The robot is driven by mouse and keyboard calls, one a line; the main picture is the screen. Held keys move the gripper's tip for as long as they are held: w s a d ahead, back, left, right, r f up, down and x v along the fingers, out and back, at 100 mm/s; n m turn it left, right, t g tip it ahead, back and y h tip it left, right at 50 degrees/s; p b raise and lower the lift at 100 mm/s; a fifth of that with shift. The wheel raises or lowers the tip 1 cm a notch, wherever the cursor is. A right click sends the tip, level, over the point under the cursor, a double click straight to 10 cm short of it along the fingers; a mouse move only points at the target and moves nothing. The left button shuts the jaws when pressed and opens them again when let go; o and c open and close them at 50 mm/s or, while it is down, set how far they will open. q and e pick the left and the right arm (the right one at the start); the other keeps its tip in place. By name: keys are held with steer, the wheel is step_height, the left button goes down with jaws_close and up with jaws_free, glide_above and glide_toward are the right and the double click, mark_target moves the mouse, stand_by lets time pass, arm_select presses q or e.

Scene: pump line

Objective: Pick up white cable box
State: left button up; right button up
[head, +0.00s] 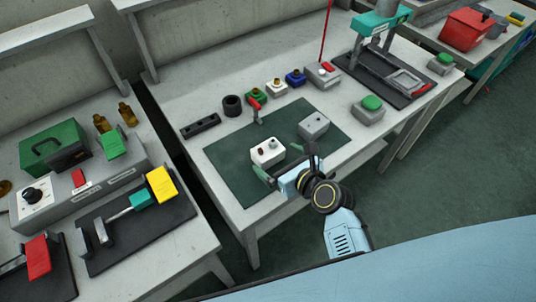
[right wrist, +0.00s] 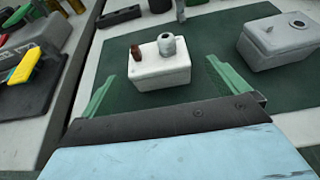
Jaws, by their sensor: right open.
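The white cable box (head: 267,151) sits on the dark green mat (head: 232,180), with a brown fitting and a grey-white round fitting on its top. It also shows in the right wrist view (right wrist: 160,68). My right gripper (head: 285,163) is open at the near side of the box. In the right wrist view its two green fingers (right wrist: 165,88) stand left and right of the box's near side, apart from it. Nothing is between the fingertips except the view of the box and mat. My left gripper is not in view.
A grey box (head: 313,125) stands on the mat to the right of the white one. A red-handled tool (head: 256,108) stands behind it. Several small coloured parts line the back, and a grey block with a green button (head: 368,109) is at right.

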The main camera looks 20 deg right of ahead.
mark_target(273, 154)
steer(key=x, duration=0.3)
steer(key=b+x, duration=0.1)
steer(key=x, duration=0.1)
steer(key=shift+w+a+r, duration=0.15)
steer(key=shift+w, duration=0.25)
steer(key=c, duration=1.1)
